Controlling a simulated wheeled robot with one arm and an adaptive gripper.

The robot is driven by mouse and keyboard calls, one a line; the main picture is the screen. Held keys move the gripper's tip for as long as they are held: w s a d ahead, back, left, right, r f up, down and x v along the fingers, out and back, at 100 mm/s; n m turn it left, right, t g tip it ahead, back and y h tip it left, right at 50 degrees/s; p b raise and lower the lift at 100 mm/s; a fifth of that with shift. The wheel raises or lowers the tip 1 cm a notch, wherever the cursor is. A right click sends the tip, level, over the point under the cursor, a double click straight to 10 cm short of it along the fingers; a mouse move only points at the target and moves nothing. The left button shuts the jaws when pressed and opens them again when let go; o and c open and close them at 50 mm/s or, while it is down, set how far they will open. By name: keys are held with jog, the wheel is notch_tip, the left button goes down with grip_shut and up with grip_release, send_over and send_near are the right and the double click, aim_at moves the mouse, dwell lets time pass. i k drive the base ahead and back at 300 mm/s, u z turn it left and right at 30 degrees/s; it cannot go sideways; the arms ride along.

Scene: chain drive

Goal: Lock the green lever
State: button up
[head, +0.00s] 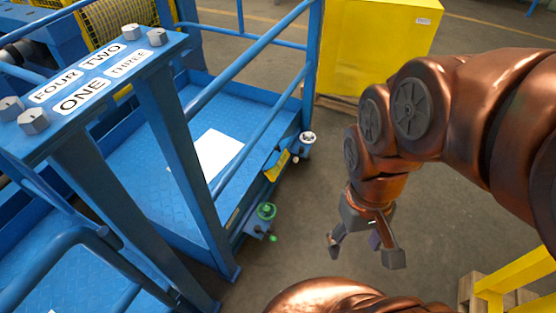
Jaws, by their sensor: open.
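The green lever (266,211) is a small green-topped part low on the near outer side of the blue platform. A smaller green spot (273,238) shows just below it, on the same bracket. My gripper (365,254) hangs in the air to the right of the lever, pointing down. Its two fingers are spread and nothing is between them. A clear gap lies between the gripper and the lever. The lever's exact position, locked or not, is too small to tell.
A white-topped fitting (308,137) and a yellow tag (276,166) sit farther along the platform edge. Blue railings (262,112) rise above the platform. A yellow box (372,50) stands behind. A yellow frame (520,277) is at lower right. Grey floor (300,235) lies clear between.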

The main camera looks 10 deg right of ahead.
aim_at(257, 228)
jog(key=k, duration=1.35)
jog(key=z, duration=0.4)
jog(key=i, duration=1.7)
jog(key=u, duration=1)
